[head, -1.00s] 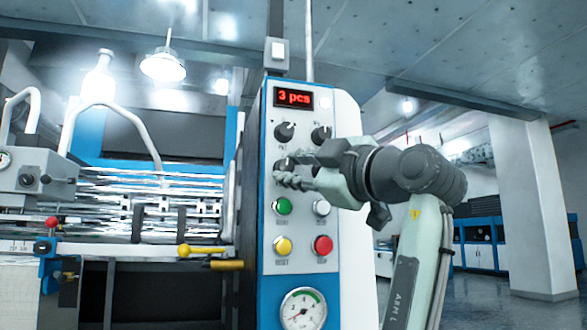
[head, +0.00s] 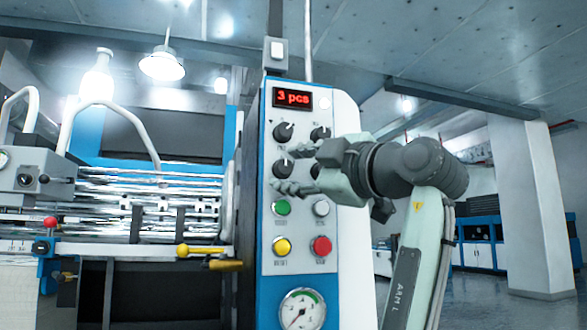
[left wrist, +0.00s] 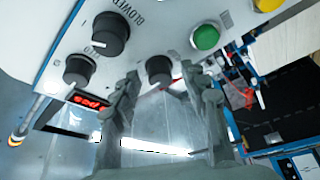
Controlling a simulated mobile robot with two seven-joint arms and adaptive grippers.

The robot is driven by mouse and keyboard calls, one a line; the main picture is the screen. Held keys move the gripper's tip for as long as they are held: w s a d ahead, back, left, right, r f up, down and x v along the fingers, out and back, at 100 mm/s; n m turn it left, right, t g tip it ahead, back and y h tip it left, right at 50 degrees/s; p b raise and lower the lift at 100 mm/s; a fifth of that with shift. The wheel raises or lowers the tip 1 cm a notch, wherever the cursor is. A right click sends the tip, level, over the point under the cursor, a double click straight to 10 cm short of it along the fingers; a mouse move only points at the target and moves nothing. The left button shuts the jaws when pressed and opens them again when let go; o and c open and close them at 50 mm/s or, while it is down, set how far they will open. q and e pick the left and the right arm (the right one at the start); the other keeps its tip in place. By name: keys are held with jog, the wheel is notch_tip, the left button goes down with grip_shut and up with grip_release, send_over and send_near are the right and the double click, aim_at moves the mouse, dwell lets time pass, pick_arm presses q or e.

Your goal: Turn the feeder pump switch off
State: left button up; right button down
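The control panel (head: 298,222) carries several dark knobs. The lower-left knob (head: 283,168) sits above the green button (head: 282,207); I cannot read its label, so I cannot tell whether it is the feeder pump switch. My left gripper (head: 296,169) is open at this knob, with one finger above and one below. In the left wrist view, the knob (left wrist: 158,68) shows beyond and between the open fingers (left wrist: 168,90), apparently untouched. Its pointer is not clear. A knob marked BLOWER (left wrist: 110,32) is close on the left of that view. My right gripper is not in view.
The upper knobs (head: 284,132) and the red display reading "3 pcs" (head: 293,97) are above. White, yellow and red (head: 321,246) buttons and a gauge (head: 302,311) are below. Machine rollers (head: 150,190) stand left of the panel; open floor lies to the right.

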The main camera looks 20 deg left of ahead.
pick_arm(q)
jog(key=v, duration=1.2)
dwell(0.5)
